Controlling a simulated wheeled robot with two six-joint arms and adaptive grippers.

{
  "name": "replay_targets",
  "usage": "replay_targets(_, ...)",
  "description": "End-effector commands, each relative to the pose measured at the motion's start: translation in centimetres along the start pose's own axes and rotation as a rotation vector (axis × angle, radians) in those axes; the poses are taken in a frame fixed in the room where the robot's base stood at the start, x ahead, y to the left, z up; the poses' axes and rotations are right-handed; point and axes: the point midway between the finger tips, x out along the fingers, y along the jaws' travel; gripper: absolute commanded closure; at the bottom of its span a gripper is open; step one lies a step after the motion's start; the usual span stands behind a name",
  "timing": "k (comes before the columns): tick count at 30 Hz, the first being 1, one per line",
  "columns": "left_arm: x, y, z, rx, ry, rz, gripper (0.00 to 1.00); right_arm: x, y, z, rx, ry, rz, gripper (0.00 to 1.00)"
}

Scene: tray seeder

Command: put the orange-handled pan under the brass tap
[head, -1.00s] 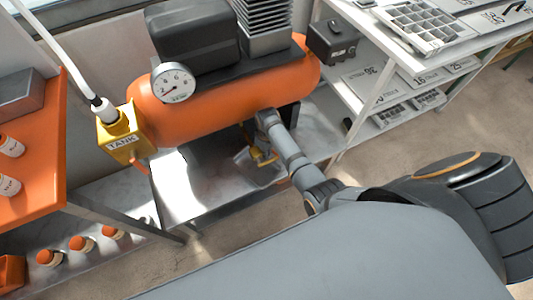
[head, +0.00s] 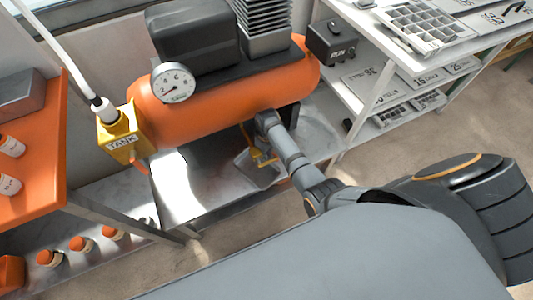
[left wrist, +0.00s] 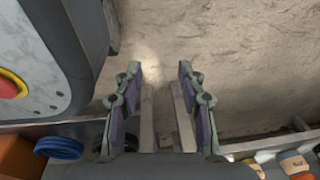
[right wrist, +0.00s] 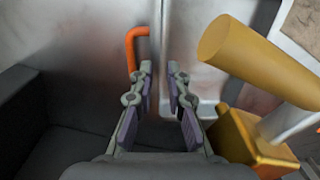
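The grey pan (head: 252,176) lies low under the orange tank in the head view. In the right wrist view, its pale side (right wrist: 205,65) and bent orange handle (right wrist: 131,50) are ahead of the fingers. The brass tap (head: 250,137) hangs above the pan; it looks large at the right of the right wrist view (right wrist: 250,55). My right gripper (right wrist: 160,68) is partly open, its left tip close to the handle. Nothing is clearly between the fingers, and contact cannot be told. My left gripper (left wrist: 160,72) is open and empty above the floor.
The orange tank (head: 220,110) with its gauge (head: 173,83) overhangs the right gripper. A yellow TANK box (head: 118,135) with a white hose is at the left. An orange bench (head: 40,190) and white shelves (head: 375,85) flank the tank. Floor is free at the right.

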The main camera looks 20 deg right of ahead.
Motion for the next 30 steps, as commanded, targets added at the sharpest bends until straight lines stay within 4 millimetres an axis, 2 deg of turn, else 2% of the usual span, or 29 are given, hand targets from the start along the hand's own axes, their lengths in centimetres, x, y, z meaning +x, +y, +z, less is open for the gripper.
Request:
replay_targets(1,0.1,0.1,0.1,0.0,0.0,0.0,0.6,0.7,-0.3,0.7,0.0,-0.015,-0.005,0.85)
replay_targets(5,-0.2,0.1,0.1,0.0,0.005,0.001,0.6,-0.1,-0.3,0.7,-0.001,-0.015,-0.005,0.85)
replay_targets(7,-0.4,0.0,0.9,0.0,-0.001,0.001,0.6,-1.5,-0.3,0.6,-0.001,-0.013,-0.005,0.85)
replay_targets(9,-0.6,0.0,2.6,0.0,-0.015,0.001,0.6,-3.5,-0.2,0.4,-0.001,-0.01,-0.003,0.85)
replay_targets(14,-1.3,0.0,4.8,0.001,-0.02,0.001,0.6,-7.8,-0.2,0.3,-0.001,-0.008,-0.003,0.85)
replay_targets(18,-1.8,0.0,5.5,0.002,-0.02,0.002,0.6,-10.7,-0.1,0.2,-0.001,-0.006,-0.002,0.85)
replay_targets(21,-2.0,0.0,5.4,0.002,-0.018,0.002,0.6,-12.1,-0.1,0.2,-0.001,-0.006,-0.002,0.85)
replay_targets(30,-2.0,-0.1,5.3,0.002,-0.018,0.002,0.6,-12.9,-0.1,0.2,-0.001,-0.007,-0.003,0.85)
